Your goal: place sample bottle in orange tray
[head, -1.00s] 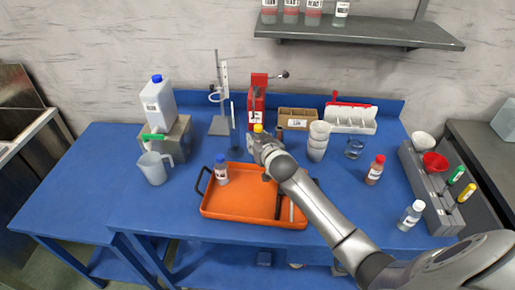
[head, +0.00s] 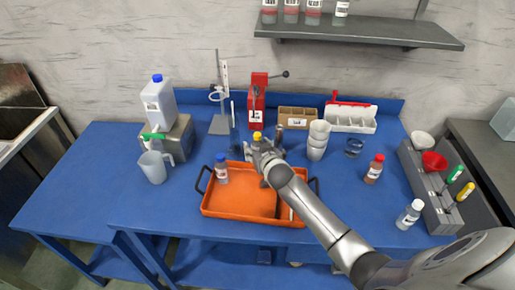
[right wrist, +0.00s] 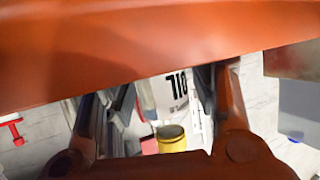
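The sample bottle has a yellow cap (head: 257,136); its body is mostly hidden behind my right gripper in the head view. In the right wrist view its pale labelled body (right wrist: 178,88) and yellow cap (right wrist: 171,138) show between the fingers. My right gripper (head: 262,160) is shut on this bottle, over the back part of the orange tray (head: 235,205). The tray's orange surface fills the top of the right wrist view (right wrist: 130,50). Whether the bottle's base touches the tray is hidden. My left gripper is not in view.
A blue-capped bottle (head: 221,172) stands in the tray's left back corner. White cups (head: 318,140), a red-capped bottle (head: 374,170) and a clear bottle (head: 409,215) stand to the right. A red press (head: 257,100) is behind. The tray's front left is clear.

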